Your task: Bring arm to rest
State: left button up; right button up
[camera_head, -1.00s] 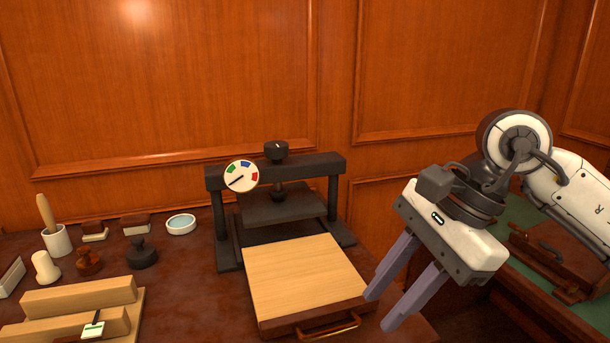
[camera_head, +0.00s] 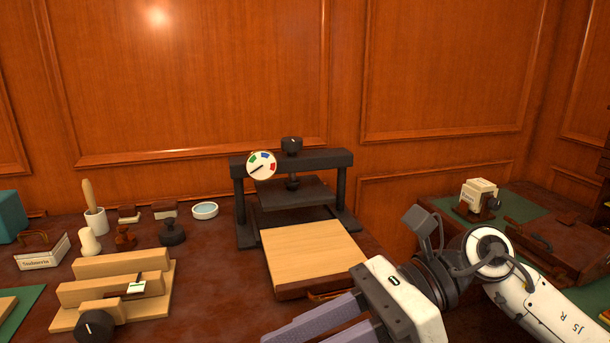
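My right gripper (camera_head: 330,333) is at the bottom of the head view, in front of the press tray. Its two purple-grey fingers point left and stand apart, with nothing seen between them; the lower finger is partly cut off by the frame edge. My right arm (camera_head: 535,305) comes in from the lower right. The black press (camera_head: 345,190) stands at the back with its dial (camera_head: 262,166). Its wooden tray (camera_head: 318,257) is pulled out toward me, and my gripper hides part of its handle. My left gripper is not in view.
A stepped wooden block (camera_head: 115,290) with a black knob (camera_head: 95,325) lies at the left. Stamps, a brush cup (camera_head: 96,221) and a round dish (camera_head: 205,210) stand behind it. A brown case (camera_head: 565,250) lies on the right-hand desk. Wood panelling closes the back.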

jog(key=w+a+r+m+t+y, duration=0.25)
jog(key=r+m+t+y, duration=0.2)
jog(key=m+y, duration=0.55)
jog(key=w+d+f+m+t+h, duration=0.45)
jog(key=w+f+m+t, duration=0.2)
jog(key=m+t, duration=0.8)
jog(key=w+d+f+m+t+h, duration=0.2)
jog(key=d+f+m+h, duration=0.65)
jog(key=m, duration=0.55)
jog(key=s+d+f+m+g+h, duration=0.2)
jog(key=s+f+m+h, duration=0.15)
jog(key=f, duration=0.65)
jog(key=s+d+f+m+g+h, duration=0.1)
jog(key=s+d+f+m+h, duration=0.15)
jog(key=f+m, duration=0.45)
jog(key=s+d+f+m+g+h, duration=0.2)
jog(key=s+f+g, duration=0.3)
jog(key=s+f, duration=0.7)
notch_tip(320, 180, down, 2)
jog(key=shift+s+f+m+g, duration=0.15)
jog(key=shift+s+m+g, duration=0.25)
jog(key=shift+m, duration=0.2)
